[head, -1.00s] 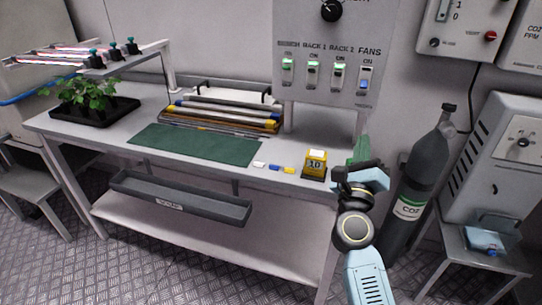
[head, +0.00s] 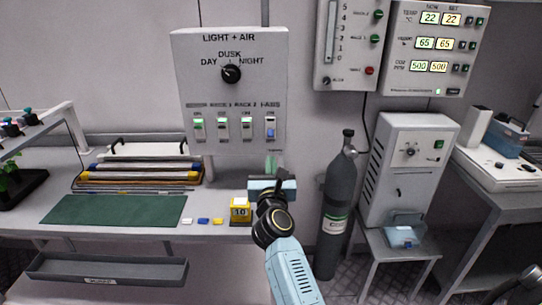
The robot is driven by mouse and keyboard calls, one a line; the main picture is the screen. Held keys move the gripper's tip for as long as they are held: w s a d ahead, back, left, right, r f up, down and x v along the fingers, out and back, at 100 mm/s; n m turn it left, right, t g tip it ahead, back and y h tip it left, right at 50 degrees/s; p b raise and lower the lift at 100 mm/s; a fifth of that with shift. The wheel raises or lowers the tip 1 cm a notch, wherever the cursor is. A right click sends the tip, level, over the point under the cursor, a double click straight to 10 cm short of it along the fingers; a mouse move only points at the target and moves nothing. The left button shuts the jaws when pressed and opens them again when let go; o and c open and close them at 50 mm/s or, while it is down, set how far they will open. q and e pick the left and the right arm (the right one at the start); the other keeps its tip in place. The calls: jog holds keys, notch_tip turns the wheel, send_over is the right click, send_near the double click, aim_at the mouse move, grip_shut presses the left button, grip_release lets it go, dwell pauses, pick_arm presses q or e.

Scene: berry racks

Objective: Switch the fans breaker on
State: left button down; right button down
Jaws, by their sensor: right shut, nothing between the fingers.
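The fans breaker (head: 271,127) is the rightmost of the row of switches on the light and air panel (head: 231,92). My left gripper is out of view.
A yellow block marked 10 (head: 240,209) stands on the bench beside my right wrist. A dark CO2 cylinder (head: 336,205) stands to the right. A round mode knob (head: 231,74) sits above the switches. A green mat (head: 115,210) lies at left.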

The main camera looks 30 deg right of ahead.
aim_at(271, 133)
jog(key=b+x, duration=0.1)
jog(key=x, duration=0.8)
jog(key=shift+d, duration=0.1)
